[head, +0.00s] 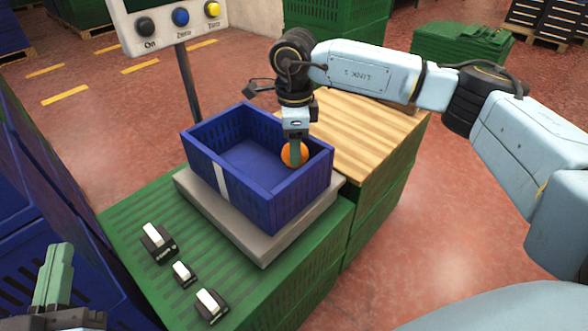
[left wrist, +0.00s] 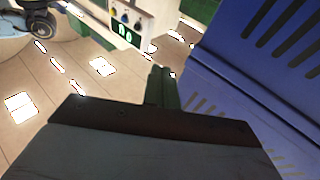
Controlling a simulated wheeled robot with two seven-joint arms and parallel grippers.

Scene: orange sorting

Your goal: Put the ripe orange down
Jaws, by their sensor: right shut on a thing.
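The orange (head: 288,155) is a round, deep orange fruit at the right end inside the blue crate (head: 205,183). My right gripper (head: 295,158) points down into the crate from above and is shut on the orange; a finger covers part of the fruit. I cannot tell whether the orange touches the crate floor. The rest of the crate floor is bare. My left gripper (head: 60,262) is at the lower left, away from the crate. Its green fingers also show in the left wrist view (left wrist: 162,86), close together with nothing between them.
The crate stands on a grey scale plate (head: 262,248) on a green ribbed box. A display post with buttons (head: 180,17) rises behind. Several black-and-white switches (head: 158,240) sit in front. A wooden-topped crate (head: 365,125) is to the right; blue crates (head: 30,215) are at the left.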

